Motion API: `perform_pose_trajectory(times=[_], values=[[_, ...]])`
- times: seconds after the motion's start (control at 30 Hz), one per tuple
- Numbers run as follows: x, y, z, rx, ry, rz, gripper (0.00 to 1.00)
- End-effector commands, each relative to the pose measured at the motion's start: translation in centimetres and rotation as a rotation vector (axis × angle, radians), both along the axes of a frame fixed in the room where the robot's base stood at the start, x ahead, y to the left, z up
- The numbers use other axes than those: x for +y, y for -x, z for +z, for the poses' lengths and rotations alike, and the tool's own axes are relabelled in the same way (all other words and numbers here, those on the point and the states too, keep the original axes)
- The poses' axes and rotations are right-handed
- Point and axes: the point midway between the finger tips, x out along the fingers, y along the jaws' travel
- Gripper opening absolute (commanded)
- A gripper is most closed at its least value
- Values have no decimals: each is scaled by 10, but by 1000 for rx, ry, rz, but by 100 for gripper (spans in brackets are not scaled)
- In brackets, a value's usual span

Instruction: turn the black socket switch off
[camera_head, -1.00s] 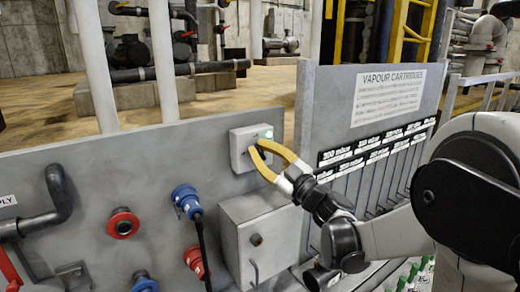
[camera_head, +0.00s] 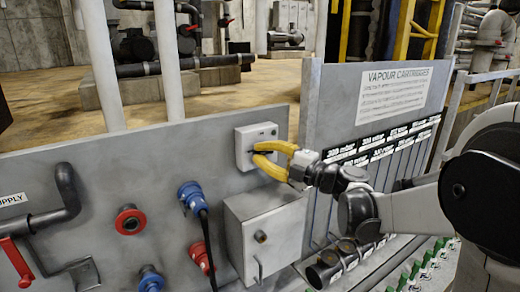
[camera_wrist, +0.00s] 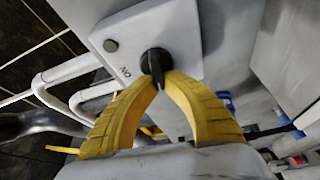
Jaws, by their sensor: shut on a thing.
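The black switch knob (camera_wrist: 157,62) is on a white box (camera_head: 243,151) fixed to the grey panel. My gripper (camera_head: 256,155), with yellow fingers, reaches it from the right. In the wrist view, the fingertips of my gripper (camera_wrist: 158,75) are closed around the sides of the knob. A pointed part of the knob sticks out between them. A small round lamp (camera_wrist: 110,45) on the box looks dark, and the letters "ON" (camera_wrist: 125,72) are printed near the knob. In the head view the fingers hide most of the knob.
Below the box are a grey metal box (camera_head: 265,235) and a blue plug (camera_head: 191,196) with a black cable. The vapour cartridges board (camera_head: 392,95) stands to the right, close to my arm.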

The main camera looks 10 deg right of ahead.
Motion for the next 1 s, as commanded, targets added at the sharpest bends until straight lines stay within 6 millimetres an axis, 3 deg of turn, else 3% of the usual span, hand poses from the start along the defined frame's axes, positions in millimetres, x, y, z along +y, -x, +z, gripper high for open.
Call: perform_pose_trajectory(times=[0.4, 0.9, 0.93, 1.0], values=[[-1, -1, -2, -48, 147, -4, 0], [-1, -1, -2, -53, 160, -5, 0], [-1, -1, -2, -53, 160, -5, 18], [-1, -1, -2, -53, 160, -4, 32]])
